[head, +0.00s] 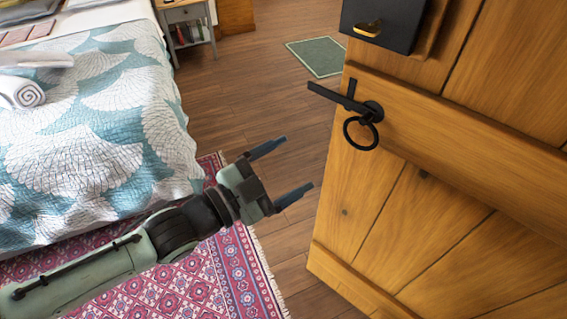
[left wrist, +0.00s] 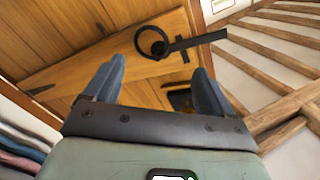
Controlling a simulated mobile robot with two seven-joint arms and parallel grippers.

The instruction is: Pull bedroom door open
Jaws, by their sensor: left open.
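The wooden bedroom door (head: 440,195) fills the right of the head view and stands at an angle, ajar. It bears a black latch bar (head: 335,96) and a black ring handle (head: 361,133). My left gripper (head: 293,168) is open and empty, left of and below the ring, apart from the door. In the left wrist view the ring (left wrist: 152,42) and latch bar (left wrist: 200,43) show beyond the open fingers (left wrist: 155,80). My right gripper is not in view.
A bed (head: 90,130) with a teal patterned quilt stands at left, beside a pink patterned rug (head: 190,270). A small nightstand (head: 187,20) and a green mat (head: 318,57) are farther back.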

